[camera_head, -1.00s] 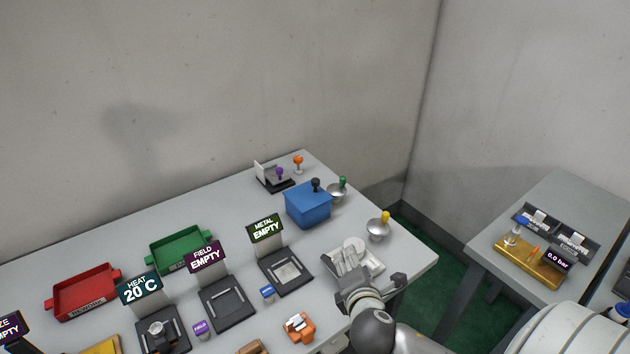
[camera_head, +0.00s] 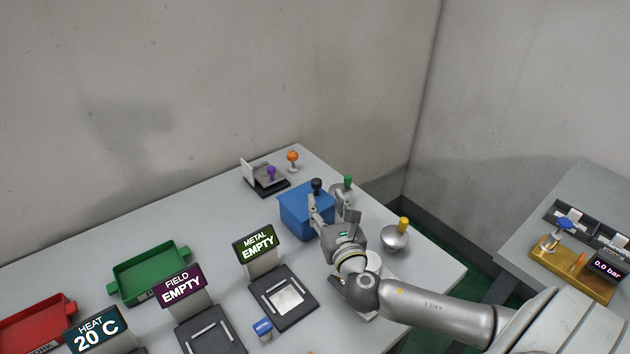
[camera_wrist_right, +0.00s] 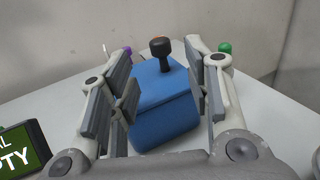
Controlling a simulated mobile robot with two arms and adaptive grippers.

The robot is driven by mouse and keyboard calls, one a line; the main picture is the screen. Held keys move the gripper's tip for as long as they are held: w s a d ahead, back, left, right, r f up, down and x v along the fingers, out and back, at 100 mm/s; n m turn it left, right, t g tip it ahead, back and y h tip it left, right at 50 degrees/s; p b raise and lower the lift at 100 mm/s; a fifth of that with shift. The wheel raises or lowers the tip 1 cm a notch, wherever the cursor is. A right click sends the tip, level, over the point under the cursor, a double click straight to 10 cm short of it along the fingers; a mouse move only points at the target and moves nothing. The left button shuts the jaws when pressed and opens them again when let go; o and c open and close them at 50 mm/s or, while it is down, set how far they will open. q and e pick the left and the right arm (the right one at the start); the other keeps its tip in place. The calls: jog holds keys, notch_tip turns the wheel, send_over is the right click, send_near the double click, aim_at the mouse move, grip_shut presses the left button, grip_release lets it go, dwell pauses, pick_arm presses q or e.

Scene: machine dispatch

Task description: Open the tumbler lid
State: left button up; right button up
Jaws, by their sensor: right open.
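The tumbler appears to be the blue box (camera_head: 300,214), with a blue lid and a black knob (camera_head: 316,185) on top. In the right wrist view the blue box (camera_wrist_right: 164,120) stands between the fingers, its lid down and its black knob (camera_wrist_right: 160,48) upright. My right gripper (camera_head: 331,204) is open and empty at the near right side of the box. In the right wrist view the open fingers (camera_wrist_right: 163,95) frame the box from both sides, with the knob beyond them. I cannot tell whether a finger touches it. My left gripper is not in view.
A silver dome with a yellow knob (camera_head: 396,236) stands right of my gripper, and a green-knobbed one (camera_head: 347,184) is behind it. A black stand with a purple knob (camera_head: 268,177) and an orange knob (camera_head: 293,158) are at the back. The metal station (camera_head: 283,297) is at front left.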

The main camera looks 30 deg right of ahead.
aim_at(318, 186)
jog(key=p+x, duration=0.1)
jog(key=x, duration=0.3)
jog(key=shift+w+d+r, duration=0.15)
jog(key=shift+w+r, duration=0.05)
jog(key=shift+w, duration=0.2)
jog(key=x, duration=0.2)
jog(key=shift+w+d+f, duration=0.1)
jog(key=shift+w+f, duration=0.1)
jog(key=shift+w, duration=0.15)
jog(key=shift+w+d, duration=0.15)
jog(key=shift+w, duration=0.5)
jog(key=shift+c, duration=1)
jog(key=c, duration=0.4)
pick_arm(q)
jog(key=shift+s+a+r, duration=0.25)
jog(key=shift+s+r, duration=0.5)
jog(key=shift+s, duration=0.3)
pick_arm(e)
grip_shut()
